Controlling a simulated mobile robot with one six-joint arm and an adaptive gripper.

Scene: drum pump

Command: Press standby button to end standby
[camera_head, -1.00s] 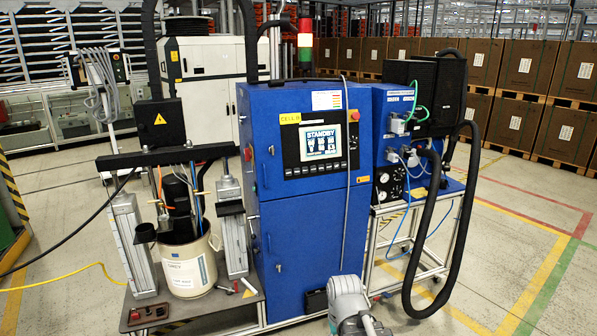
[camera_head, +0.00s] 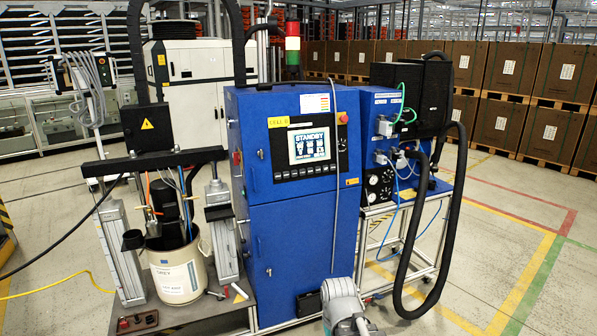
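The blue control cabinet (camera_head: 292,240) stands in the middle of the view. Its black panel holds a lit screen (camera_head: 309,146) that reads STANDBY above smaller dark symbols. A row of small keys (camera_head: 303,171) runs under the screen. Which one is the standby button is too small to tell. A red knob (camera_head: 342,118) on a yellow plate sits at the panel's upper right. Part of my grey arm (camera_head: 345,305) shows at the bottom edge, in front of the cabinet's foot. My gripper is not identifiable in view.
The drum pump with its white drum (camera_head: 180,270) stands left of the cabinet. A thick black hose (camera_head: 405,270) loops down at the right, beside a metal frame. A thin grey cable hangs across the cabinet's front. Open floor (camera_head: 490,240) lies at the right.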

